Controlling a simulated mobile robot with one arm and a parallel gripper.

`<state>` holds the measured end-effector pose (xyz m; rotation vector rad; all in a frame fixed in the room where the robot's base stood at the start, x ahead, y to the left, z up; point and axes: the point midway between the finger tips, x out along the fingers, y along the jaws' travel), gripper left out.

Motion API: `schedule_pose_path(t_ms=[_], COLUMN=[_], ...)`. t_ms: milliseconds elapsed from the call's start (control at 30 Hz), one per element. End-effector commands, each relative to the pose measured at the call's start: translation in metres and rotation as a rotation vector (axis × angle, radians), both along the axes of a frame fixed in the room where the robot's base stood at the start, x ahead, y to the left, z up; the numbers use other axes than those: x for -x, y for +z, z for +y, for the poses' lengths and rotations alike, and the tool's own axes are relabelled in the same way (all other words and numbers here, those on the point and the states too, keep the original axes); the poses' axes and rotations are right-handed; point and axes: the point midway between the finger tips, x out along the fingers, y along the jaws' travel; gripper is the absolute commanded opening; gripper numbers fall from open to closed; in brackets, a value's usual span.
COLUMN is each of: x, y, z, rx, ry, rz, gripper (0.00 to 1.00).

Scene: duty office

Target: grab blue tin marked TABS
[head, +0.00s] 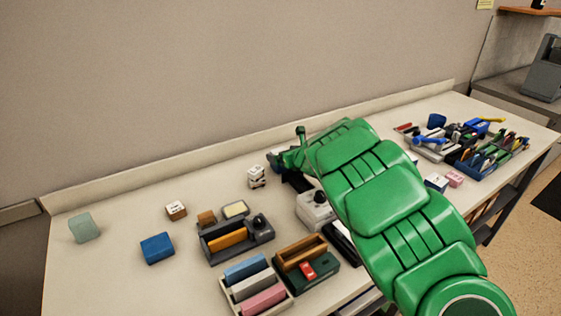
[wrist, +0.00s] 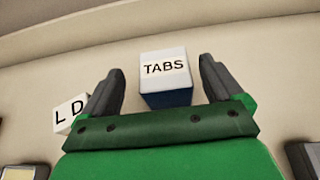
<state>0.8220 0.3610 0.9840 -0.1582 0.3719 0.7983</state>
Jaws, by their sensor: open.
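The tin marked TABS (wrist: 167,96) shows in the wrist view, with a pale labelled top and dark blue sides. It stands upright between the two open fingers of my gripper (wrist: 162,74), with a gap on each side. The fingers do not grip it. In the head view my gripper (head: 287,160) is low over the back of the table, and it and my green arm largely hide the tin there.
A white block with letters (wrist: 68,114) is close by the left finger; it also shows in the head view (head: 257,177). Trays (head: 226,243) and loose blocks fill the left; a wall is behind.

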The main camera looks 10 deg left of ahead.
Motion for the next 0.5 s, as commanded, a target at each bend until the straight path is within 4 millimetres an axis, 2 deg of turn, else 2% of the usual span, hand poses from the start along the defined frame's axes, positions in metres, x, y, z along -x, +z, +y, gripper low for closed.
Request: schedule_pose_path(t_ms=[500], x=[-0.026], y=[-0.018], z=[0.022], rx=[-0.003], ry=[0.001], rz=[0.001], gripper=[0.94])
